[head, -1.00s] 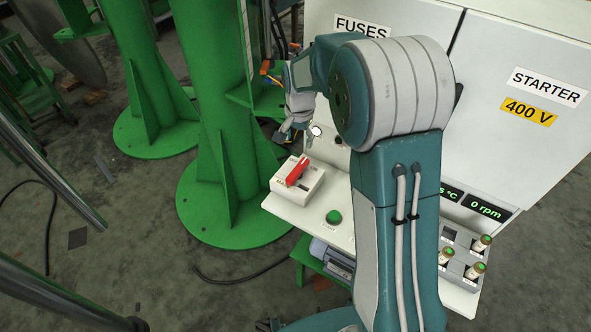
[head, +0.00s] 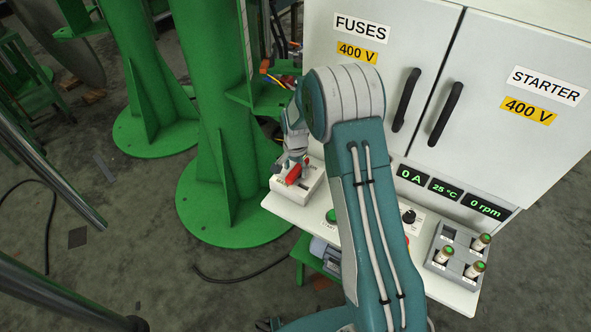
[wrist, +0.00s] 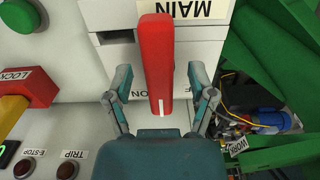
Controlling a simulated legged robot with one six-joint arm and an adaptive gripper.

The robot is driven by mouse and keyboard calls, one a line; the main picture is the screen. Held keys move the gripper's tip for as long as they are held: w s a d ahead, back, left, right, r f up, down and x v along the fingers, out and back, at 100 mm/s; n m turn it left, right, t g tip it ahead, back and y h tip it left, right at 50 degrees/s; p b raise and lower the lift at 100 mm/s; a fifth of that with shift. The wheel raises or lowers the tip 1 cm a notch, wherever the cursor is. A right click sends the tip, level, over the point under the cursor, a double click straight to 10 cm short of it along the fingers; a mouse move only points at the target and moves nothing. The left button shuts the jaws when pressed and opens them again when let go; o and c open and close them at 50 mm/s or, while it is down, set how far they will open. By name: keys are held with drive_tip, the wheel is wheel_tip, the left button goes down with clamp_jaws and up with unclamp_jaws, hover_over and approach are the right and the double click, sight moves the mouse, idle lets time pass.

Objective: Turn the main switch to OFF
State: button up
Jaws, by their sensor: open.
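The main switch is a pale box (head: 311,184) with a red handle (head: 293,176), on the left end of the white shelf. In the wrist view the red handle (wrist: 157,60) stands lengthwise, with a white mark at its near end. A label reading MAIN shows upside down on the box (wrist: 117,65). My gripper (head: 292,162) is over the switch. In the wrist view my gripper (wrist: 159,72) is open, with one finger on each side of the handle. A gap shows beside the handle on both sides. The OFF lettering is mostly hidden by the right finger.
A green start button (head: 331,216) is right of the switch on the shelf. A red and yellow lock part (wrist: 28,95) is at left in the wrist view. A green column (head: 215,130) stands left of the shelf. Cabinet doors (head: 385,50) rise behind.

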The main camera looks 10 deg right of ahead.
drive_tip(key=shift+f, duration=0.35)
clamp_jaws()
